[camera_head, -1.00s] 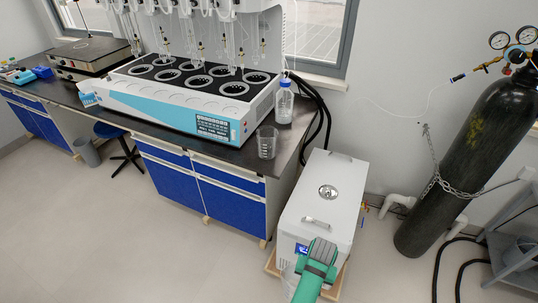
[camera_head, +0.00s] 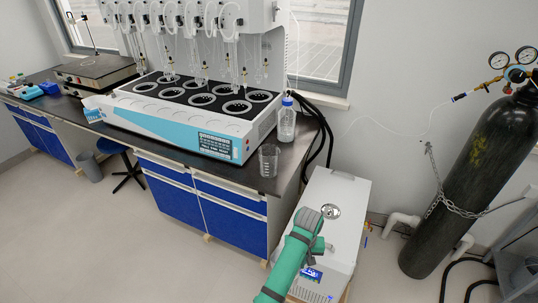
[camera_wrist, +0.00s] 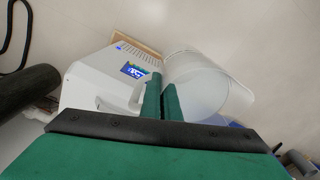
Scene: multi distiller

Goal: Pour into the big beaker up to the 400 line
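A clear beaker (camera_head: 268,161) with pale markings stands upright on the dark bench's front right corner in the head view. It looks empty, and the markings are too small to read. In the wrist view, my gripper (camera_wrist: 162,102) has its two green fingers close together at the near side of a large pale translucent container (camera_wrist: 208,88). The fingers appear shut on its wall or handle; which one is hidden. I cannot tell its contents. In the head view, my gripper's fingers are hidden by my green arm, which is right of and lower than the bench beaker.
A blue-capped clear bottle (camera_head: 287,121) stands behind the beaker, beside the white and blue distiller (camera_head: 185,128). A white chiller box (camera_head: 335,215) stands on the floor under my arm. A dark gas cylinder (camera_head: 465,180) is chained at the right. The floor in front is open.

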